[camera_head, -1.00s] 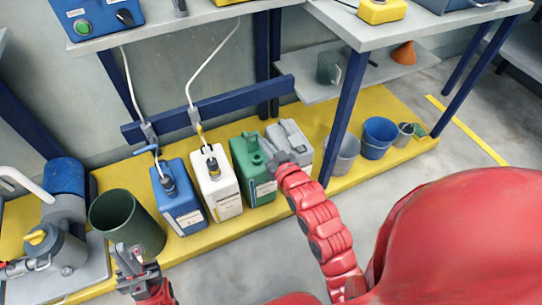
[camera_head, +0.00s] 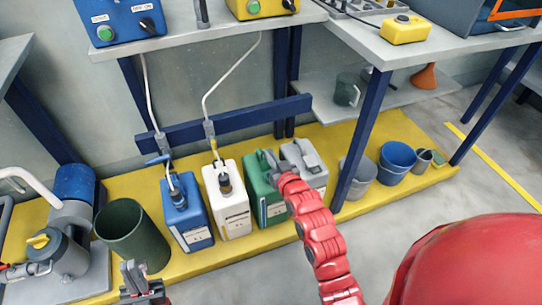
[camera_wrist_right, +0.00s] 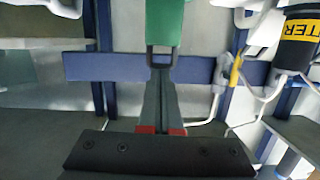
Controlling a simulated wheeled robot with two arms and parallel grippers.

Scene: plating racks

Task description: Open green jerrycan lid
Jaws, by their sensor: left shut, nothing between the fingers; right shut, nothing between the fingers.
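The green jerrycan (camera_head: 264,192) stands upright on the yellow platform, between the white and grey jerrycans. My right gripper (camera_head: 270,162) is at its top right side, and the red arm covers part of the can. In the right wrist view, my shut, empty right gripper (camera_wrist_right: 159,68) points at a green body (camera_wrist_right: 164,22), likely this can, with a dark loop at the fingertips. I cannot tell whether they touch. The lid cannot be made out clearly. My left gripper (camera_head: 133,272) is shut and empty at the bottom left, in front of the dark green bin.
A blue jerrycan (camera_head: 187,222), white jerrycan (camera_head: 229,205) and grey jerrycan (camera_head: 309,170) flank the green one closely. A dark green bin (camera_head: 130,240) stands left. A blue table leg (camera_head: 357,150) and buckets (camera_head: 396,160) stand right. The tabletop (camera_head: 400,48) overhangs.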

